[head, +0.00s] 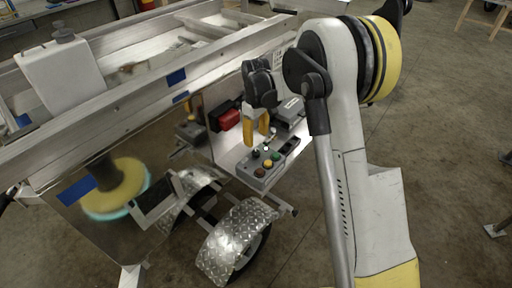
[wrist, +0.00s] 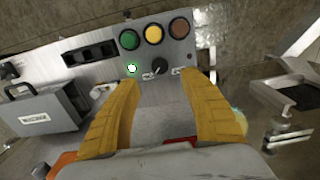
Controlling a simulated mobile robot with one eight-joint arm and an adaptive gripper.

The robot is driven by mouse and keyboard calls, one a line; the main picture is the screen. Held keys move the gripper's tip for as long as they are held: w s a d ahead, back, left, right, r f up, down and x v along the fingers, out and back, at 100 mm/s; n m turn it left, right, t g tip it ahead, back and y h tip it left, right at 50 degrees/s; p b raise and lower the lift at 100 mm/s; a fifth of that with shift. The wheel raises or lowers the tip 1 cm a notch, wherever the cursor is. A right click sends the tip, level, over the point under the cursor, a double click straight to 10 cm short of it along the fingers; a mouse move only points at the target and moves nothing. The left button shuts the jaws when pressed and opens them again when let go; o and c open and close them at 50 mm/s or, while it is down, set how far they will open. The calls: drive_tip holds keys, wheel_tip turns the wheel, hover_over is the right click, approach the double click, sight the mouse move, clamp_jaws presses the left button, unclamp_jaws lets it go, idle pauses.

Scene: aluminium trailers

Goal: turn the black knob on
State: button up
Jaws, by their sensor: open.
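The black knob (wrist: 160,67) sits on a grey control box (wrist: 142,60), below a row of green, yellow and red buttons in the wrist view. In the head view the knob (head: 256,154) is on the box's upper face, just below my gripper. My gripper (head: 257,139) is open and empty, its two yellow fingers pointing down at the box. In the wrist view the fingertips (wrist: 158,80) stand to either side of the knob, just short of it. I see no contact with it.
A small white light (wrist: 131,68) with a green edge is left of the knob. A grey case (wrist: 42,114) and a black slotted panel (wrist: 89,54) are beside the box. A red item (head: 229,119) is nearby. A trailer frame (head: 150,75) and a metal fender (head: 236,237) flank the shelf.

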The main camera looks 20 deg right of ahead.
drive_tip(key=shift+r, duration=1.95)
drive_tip(key=s+r+m+t, duration=0.3)
drive_tip(key=s+r, duration=1.1)
drive_tip(key=s+f+m+t, duration=0.1)
drive_tip(key=s+m+t, duration=0.3)
drive_tip(key=s, duration=1.2)
